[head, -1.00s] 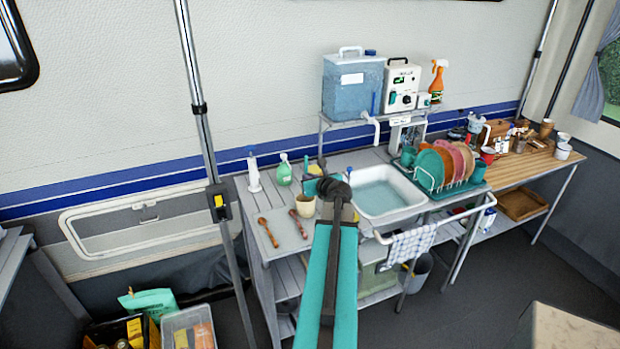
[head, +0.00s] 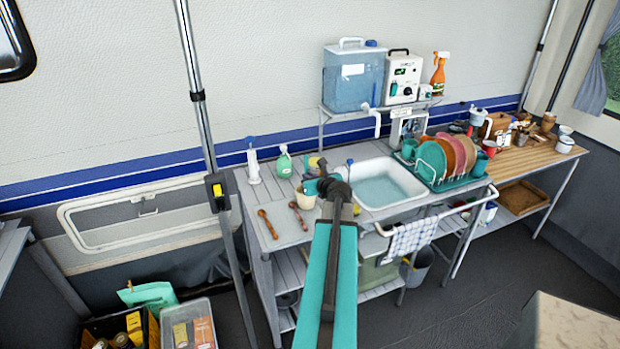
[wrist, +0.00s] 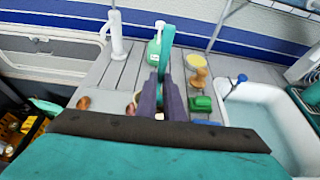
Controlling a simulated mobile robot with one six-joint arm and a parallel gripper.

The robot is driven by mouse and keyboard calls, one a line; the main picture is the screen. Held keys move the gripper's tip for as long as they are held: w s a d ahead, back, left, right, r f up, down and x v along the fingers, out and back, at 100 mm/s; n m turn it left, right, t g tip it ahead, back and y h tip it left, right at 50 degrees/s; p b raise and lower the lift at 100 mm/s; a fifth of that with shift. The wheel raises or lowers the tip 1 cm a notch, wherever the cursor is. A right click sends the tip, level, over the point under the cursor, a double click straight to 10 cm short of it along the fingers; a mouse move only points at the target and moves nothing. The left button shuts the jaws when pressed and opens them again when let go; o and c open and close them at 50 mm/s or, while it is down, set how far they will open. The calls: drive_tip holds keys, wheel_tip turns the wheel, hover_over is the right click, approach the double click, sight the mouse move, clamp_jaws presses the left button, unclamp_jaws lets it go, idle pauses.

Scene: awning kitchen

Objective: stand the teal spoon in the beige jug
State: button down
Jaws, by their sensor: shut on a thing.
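The beige jug (head: 307,200) stands on the grey counter, left of the sink and partly covered by my gripper in the head view. My gripper (head: 322,186) is just above and right of the jug's rim. In the wrist view the dark fingers (wrist: 160,98) are closed on the teal spoon (wrist: 166,42), whose teal part sticks up beyond them. A teal bit of the spoon also shows beside the gripper in the head view (head: 311,187). The spoon's lower end is hidden, and I cannot tell whether it is inside the jug. The fingers mostly hide the jug in the wrist view.
A white bottle (head: 253,167) and a green soap bottle (head: 284,164) stand behind the jug. Two wooden utensils (head: 268,224) lie in front and to the left. The sink (head: 385,185) is right of my gripper, with a dish rack (head: 445,180) beyond.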

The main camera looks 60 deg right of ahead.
drive_tip(key=c, duration=1.8)
unclamp_jaws()
drive_tip(key=shift+a+r, duration=0.1)
